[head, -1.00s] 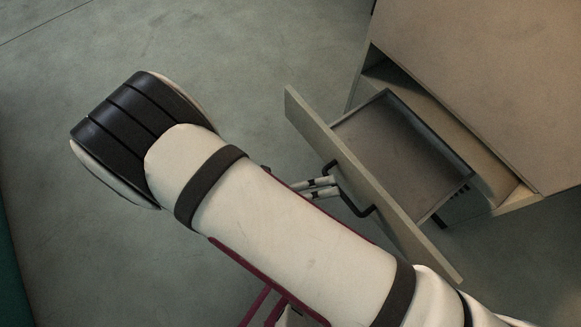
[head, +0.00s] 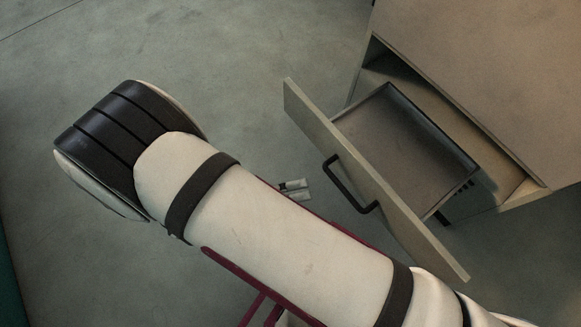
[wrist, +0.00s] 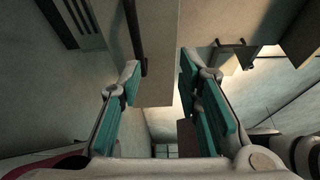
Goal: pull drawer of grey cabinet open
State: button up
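The grey cabinet (head: 490,70), brownish grey in this light, stands at the upper right of the head view. Its drawer (head: 395,135) is pulled well out, with its empty inside showing. The drawer front (head: 420,225) carries a black bar handle (head: 340,182). My gripper (head: 294,188) is left of the handle and apart from it; my arm hides most of it. In the wrist view my gripper (wrist: 158,68) is open, with teal finger pads and nothing between them. The handle (wrist: 133,28) shows there as a dark bar beyond the left fingertip.
Bare grey floor (head: 230,60) lies left of the cabinet and is clear. A dark green edge (head: 8,265) shows at the far left of the head view.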

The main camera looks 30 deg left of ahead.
aim_at(402, 165)
jog(key=k+l, duration=0.1)
jog(key=k, duration=0.85)
